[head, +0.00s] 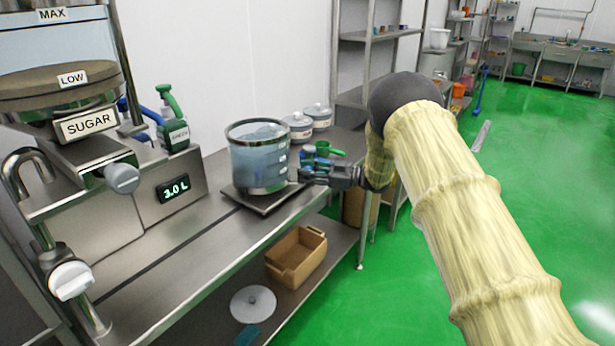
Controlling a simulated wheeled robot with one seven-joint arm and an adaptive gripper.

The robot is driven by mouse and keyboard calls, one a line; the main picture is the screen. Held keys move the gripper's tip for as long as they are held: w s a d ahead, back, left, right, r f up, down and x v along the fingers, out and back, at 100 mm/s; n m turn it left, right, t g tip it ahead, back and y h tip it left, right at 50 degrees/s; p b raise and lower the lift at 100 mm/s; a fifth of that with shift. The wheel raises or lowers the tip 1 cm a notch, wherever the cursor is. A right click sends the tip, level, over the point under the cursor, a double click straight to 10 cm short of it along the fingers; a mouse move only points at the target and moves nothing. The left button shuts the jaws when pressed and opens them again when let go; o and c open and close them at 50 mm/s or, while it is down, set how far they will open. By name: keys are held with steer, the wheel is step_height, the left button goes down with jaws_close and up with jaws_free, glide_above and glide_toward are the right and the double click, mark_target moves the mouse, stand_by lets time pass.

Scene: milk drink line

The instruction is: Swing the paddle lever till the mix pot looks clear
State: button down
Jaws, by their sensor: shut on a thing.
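The mix pot (258,160) is a clear round vessel with a dark rim, standing on a dark square plate on the steel counter. Its contents look cloudy blue-grey, and small marks run down its right side. My gripper (304,175) is at the lower right side of the pot, close to its wall. It is shut on what appears to be the paddle lever, which is small here and mostly hidden by the fingers. I cannot make out the paddle inside the pot.
Lidded white tubs (297,126) and green-and-blue items (322,150) sit behind my gripper. A brown bin (297,255) and a round lid (253,304) are on the lower shelf. Green floor is open at right.

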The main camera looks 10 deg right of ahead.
steer(key=shift+w+d, duration=0.1)
steer(key=shift+w, duration=0.05)
steer(key=c, duration=1)
jaws_free()
steer(key=shift+c, duration=0.2)
steer(key=v, duration=1.2)
